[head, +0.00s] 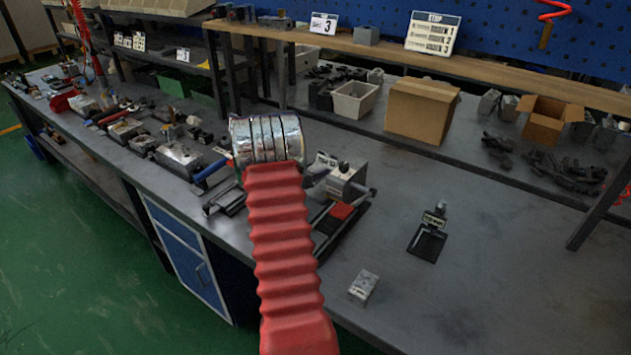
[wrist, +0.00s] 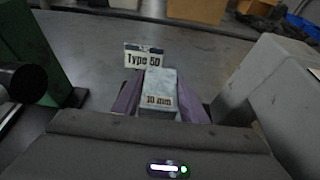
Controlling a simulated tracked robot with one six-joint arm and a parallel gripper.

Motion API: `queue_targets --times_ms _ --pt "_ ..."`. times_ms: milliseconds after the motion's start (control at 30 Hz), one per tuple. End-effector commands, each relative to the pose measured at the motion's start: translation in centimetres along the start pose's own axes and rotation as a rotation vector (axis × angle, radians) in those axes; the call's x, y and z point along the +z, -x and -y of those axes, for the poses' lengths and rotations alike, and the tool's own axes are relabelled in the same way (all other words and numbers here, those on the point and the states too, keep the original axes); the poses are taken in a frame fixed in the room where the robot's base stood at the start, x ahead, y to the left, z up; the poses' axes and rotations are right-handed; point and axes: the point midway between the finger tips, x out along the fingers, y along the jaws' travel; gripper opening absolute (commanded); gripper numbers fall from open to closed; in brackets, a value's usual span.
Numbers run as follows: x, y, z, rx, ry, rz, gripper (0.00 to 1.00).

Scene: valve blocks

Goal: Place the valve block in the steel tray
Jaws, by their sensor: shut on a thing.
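In the wrist view the two purple fingers of my gripper (wrist: 160,108) are shut on a pale grey valve block (wrist: 160,84) marked "10 mm". In the head view my arm and its silvery wrist hide the gripper and the held block. A small dark square tray (head: 427,243) with an upright label lies on the bench to the right, apart from my arm; I cannot tell if it is the steel tray. Another small grey block (head: 363,286) lies on the bench near the front.
A grey fixture (head: 345,186) stands just right of my wrist. In the wrist view a "Type 50" sign (wrist: 143,56) stands beyond the block, with a green body (wrist: 35,55) left and a large grey body (wrist: 280,90) right. A cardboard box (head: 421,110) stands behind. The right bench is mostly clear.

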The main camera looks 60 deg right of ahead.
Motion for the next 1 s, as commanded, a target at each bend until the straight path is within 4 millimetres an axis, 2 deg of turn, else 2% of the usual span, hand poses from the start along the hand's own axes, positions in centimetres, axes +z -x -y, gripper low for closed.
queue_targets --times_ms 400,733,1000 --pt "-0.5 -0.3 0.0 0.000 -0.001 0.003 0.00" --pt "-3.6 -1.6 0.0 -0.001 0.000 0.003 0.00" --pt "-3.8 -1.8 0.1 -0.001 -0.002 0.004 0.00"
